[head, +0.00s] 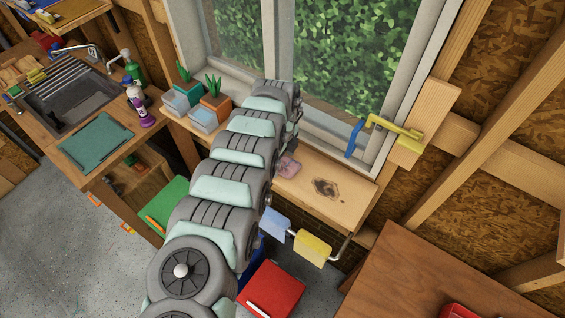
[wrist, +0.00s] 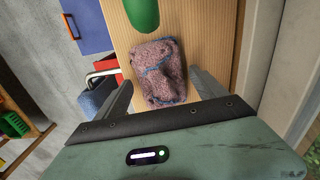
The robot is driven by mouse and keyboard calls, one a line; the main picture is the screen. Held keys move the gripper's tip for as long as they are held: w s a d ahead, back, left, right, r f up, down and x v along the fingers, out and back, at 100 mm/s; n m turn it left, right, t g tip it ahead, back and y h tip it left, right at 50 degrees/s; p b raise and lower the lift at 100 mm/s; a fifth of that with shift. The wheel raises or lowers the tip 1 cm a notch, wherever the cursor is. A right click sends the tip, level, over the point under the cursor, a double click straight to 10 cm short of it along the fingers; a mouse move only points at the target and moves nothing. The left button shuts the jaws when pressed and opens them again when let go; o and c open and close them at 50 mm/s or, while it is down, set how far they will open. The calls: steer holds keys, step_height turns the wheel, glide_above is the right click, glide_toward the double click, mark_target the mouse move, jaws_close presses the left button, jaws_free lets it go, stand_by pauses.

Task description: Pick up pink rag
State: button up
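The pink rag (wrist: 158,72) lies crumpled on a light wooden ledge (wrist: 215,40) in the wrist view, with blue lines along its edges. In the head view a small part of the rag (head: 289,167) shows on the window ledge (head: 310,200), just right of my arm, which hides the rest. My gripper (wrist: 162,80) is open and empty in the wrist view. Its two fingers stand on either side of the near part of the rag. I cannot tell how high they are above it.
A green rounded object (wrist: 142,12) is just beyond the rag. Potted plants (head: 211,105) stand on the ledge left of my arm. A blue cloth (head: 275,223) and a yellow cloth (head: 312,249) hang below the ledge. The window handle (head: 393,127) juts out at right.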

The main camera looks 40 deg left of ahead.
steer(key=c, duration=1.2)
steer(key=shift+r, duration=0.1)
steer(key=shift+r+b, duration=1.35)
steer(key=shift+r, duration=12.6)
